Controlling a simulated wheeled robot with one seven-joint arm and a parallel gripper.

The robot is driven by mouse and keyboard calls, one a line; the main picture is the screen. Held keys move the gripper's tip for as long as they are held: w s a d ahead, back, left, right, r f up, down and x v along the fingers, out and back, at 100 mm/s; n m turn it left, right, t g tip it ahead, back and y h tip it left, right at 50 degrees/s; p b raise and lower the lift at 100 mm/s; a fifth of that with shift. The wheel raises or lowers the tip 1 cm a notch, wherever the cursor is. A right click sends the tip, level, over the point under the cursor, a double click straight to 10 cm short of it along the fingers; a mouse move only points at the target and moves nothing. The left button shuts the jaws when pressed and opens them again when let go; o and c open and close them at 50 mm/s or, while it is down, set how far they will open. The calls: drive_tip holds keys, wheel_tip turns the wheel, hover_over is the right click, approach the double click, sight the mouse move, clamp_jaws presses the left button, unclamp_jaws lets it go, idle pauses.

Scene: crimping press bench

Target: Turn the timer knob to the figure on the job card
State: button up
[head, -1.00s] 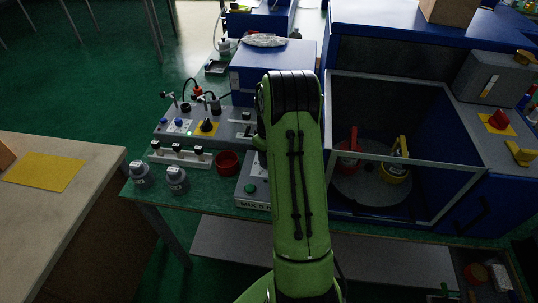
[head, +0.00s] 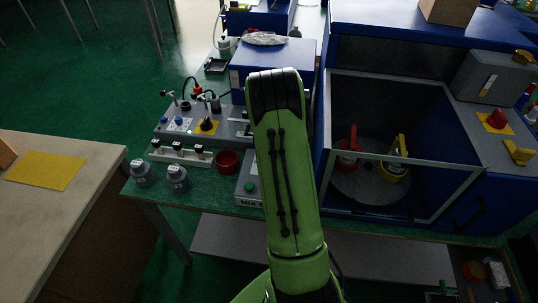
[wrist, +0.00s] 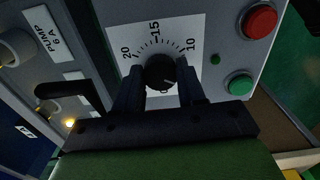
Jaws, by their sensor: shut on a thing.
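The timer knob (wrist: 160,70) is a dark round knob on a white dial plate (wrist: 180,32) marked 20, 15 and 10 in the wrist view. My gripper (wrist: 160,78) is shut on it, one dark finger on each side. A small light mark shows low on the knob; I cannot tell which figure the knob points to. The lower dial is hidden by the fingers. In the head view my arm covers the knob and gripper. A white label (head: 249,202) starting "MIX" shows on the grey box's front; my arm hides its right part.
A red button (wrist: 260,21) and a green button (wrist: 241,84) sit right of the dial. A "PUMP" label (wrist: 50,32) and a black handle (wrist: 72,100) lie left. In the head view, a red bowl (head: 228,161) stands left of the box and an open blue cabinet (head: 390,110) right.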

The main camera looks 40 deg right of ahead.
idle(0.4)
drive_tip(key=o, duration=1.1)
drive_tip(key=shift+c, duration=0.2)
